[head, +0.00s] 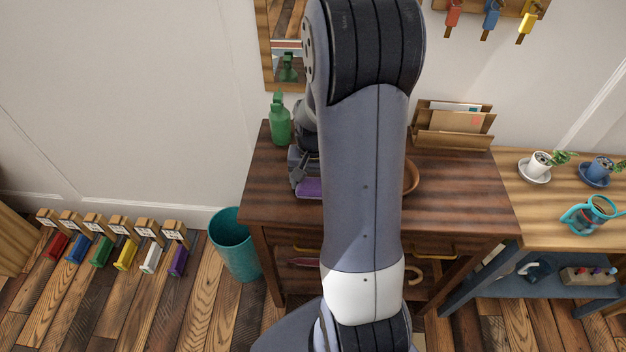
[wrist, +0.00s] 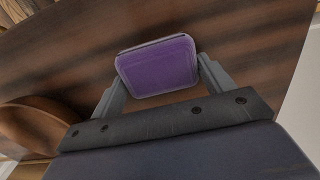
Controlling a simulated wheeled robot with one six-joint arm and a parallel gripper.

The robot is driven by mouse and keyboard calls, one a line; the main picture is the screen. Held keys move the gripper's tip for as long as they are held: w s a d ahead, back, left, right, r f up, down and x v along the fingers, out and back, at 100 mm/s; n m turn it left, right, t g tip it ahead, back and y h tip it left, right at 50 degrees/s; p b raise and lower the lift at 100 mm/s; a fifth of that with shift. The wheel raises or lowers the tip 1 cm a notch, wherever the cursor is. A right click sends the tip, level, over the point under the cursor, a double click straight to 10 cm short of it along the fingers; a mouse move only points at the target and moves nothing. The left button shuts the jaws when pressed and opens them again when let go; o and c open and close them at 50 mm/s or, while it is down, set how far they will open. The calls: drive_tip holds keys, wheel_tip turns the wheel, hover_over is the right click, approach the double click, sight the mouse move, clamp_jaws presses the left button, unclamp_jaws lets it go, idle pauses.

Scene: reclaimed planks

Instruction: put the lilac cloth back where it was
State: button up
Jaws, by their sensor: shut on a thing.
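The lilac cloth (wrist: 157,67) looks like a folded purple pad with rounded corners in the wrist view. My gripper (wrist: 160,78) is shut on it, with one finger at each side. In the head view the cloth (head: 308,188) shows at the left part of the dark desk top (head: 455,190), just below my gripper (head: 300,176). My arm hides much of the gripper and the middle of the desk. I cannot tell whether the cloth touches the wood.
A green bottle (head: 279,122) stands at the desk's back left corner. A brown bowl (head: 412,178) is partly behind my arm, and a letter rack (head: 453,128) stands at the back. A teal bin (head: 234,250) is on the floor left. The desk's right front is clear.

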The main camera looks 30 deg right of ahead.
sight(313, 182)
drive_tip(key=shift+f, duration=0.1)
drive_tip(key=o, duration=1)
drive_tip(key=shift+c, duration=0.2)
wheel_tip(313, 182, up, 12)
drive_tip(key=shift+p, duration=0.35)
